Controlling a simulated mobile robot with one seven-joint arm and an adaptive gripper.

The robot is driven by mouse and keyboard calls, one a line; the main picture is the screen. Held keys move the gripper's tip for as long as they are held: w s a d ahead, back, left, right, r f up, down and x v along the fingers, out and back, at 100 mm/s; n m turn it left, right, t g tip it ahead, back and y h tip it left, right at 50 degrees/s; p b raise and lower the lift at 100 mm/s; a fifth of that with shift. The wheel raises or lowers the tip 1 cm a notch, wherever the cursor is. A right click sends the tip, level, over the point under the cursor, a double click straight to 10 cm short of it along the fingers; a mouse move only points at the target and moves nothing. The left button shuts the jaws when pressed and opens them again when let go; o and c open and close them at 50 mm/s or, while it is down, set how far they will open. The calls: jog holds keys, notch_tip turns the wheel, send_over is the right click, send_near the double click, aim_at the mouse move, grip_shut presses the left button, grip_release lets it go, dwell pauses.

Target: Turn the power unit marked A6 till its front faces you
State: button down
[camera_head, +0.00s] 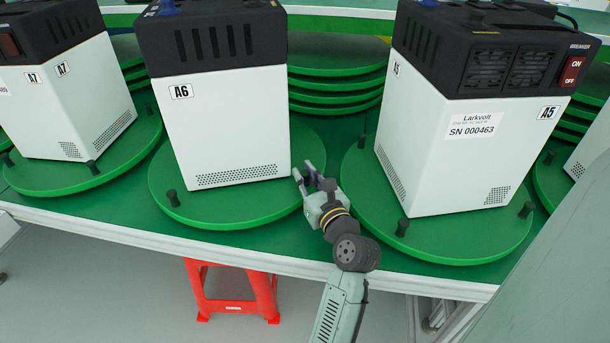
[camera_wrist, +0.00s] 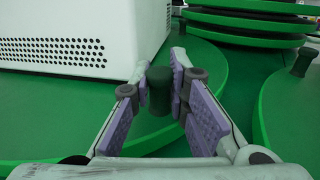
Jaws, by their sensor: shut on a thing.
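The power unit marked A6 (camera_head: 222,130) is a white box with a black top, standing on a round green turntable (camera_head: 185,205). The side towards me carries the A6 label at its upper left and a perforated strip along the bottom. No switch or serial label shows on that side. My gripper (camera_head: 312,182) is at the turntable's right rim, beside the box's lower right corner. In the wrist view my gripper (camera_wrist: 160,88) is shut on a dark peg (camera_wrist: 158,92) that stands up from the turntable. The white box (camera_wrist: 75,40) is just left of the fingers.
Unit A5 (camera_head: 470,150) stands on its own turntable (camera_head: 450,240) close on the right, with a dark peg (camera_head: 402,227) near its front. Unit A7 (camera_head: 65,110) stands on the left. A red stool (camera_head: 232,300) is under the table's front edge.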

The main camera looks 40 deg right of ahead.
jog(key=shift+w+d+r+p, duration=0.1)
jog(key=shift+w+d+p, duration=0.15)
jog(key=shift+d+p, duration=0.25)
jog(key=shift+w+d+r+p, duration=0.1)
jog(key=shift+w+d+p, duration=0.1)
jog(key=shift+d+p, duration=0.25)
jog(key=shift+w+d+f, duration=0.1)
jog(key=shift+d+f, duration=0.15)
jog(key=shift+d, duration=0.15)
jog(key=c, duration=1.5)
grip_release()
jog(key=shift+c, duration=0.2)
jog(key=shift+a, duration=0.1)
jog(key=v, duration=1.2)
